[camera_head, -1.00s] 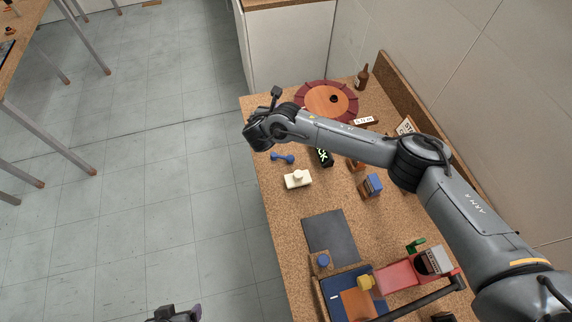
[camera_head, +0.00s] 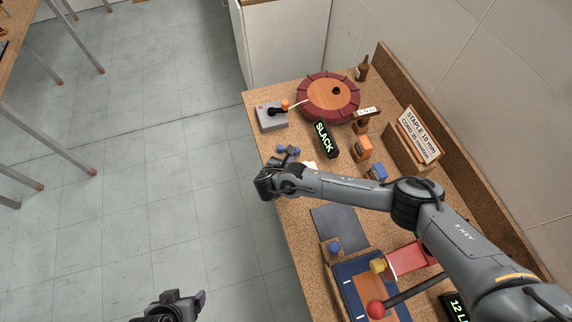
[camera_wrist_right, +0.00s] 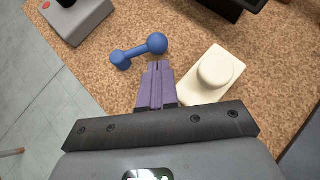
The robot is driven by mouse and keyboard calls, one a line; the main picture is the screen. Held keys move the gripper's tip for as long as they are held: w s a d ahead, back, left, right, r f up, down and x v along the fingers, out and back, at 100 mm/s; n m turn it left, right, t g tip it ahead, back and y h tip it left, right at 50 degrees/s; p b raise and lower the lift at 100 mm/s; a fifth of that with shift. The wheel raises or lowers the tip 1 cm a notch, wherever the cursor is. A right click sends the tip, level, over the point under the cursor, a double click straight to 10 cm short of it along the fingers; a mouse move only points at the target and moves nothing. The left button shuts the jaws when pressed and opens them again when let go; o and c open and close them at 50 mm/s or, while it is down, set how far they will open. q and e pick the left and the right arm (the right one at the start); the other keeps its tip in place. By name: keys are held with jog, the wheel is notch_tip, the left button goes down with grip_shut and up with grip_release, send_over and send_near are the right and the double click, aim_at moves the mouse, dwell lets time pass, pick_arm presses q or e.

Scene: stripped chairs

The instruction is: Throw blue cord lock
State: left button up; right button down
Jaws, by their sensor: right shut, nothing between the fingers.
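A blue dumbbell-shaped piece (camera_head: 288,150), which may be the cord lock, lies on the cork bench near its left edge. In the right wrist view the blue piece (camera_wrist_right: 140,52) lies just beyond my purple fingertips. My right gripper (camera_wrist_right: 157,66) is shut and empty, its tips between the blue piece and a cream block with a round knob (camera_wrist_right: 213,75). In the head view my right gripper (camera_head: 268,184) is over the bench's left edge, its fingers hidden. My left gripper (camera_head: 184,300) is low over the floor, with one purple finger showing; its opening is unclear.
A grey box with a lever (camera_head: 272,115) and a round maroon-and-wood disc (camera_head: 328,97) stand at the back. A black SLACK sign (camera_head: 325,140), an orange block (camera_head: 361,147) and a blue block (camera_head: 377,172) stand to the right. A grey mat (camera_head: 340,226) is nearer.

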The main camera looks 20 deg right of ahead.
aim_at(296, 154)
jog(key=shift+x, duration=1.55)
jog(key=shift+w, duration=0.1)
jog(key=shift+w+d, duration=0.15)
jog(key=shift+d, duration=0.2)
jog(key=shift+r, duration=0.1)
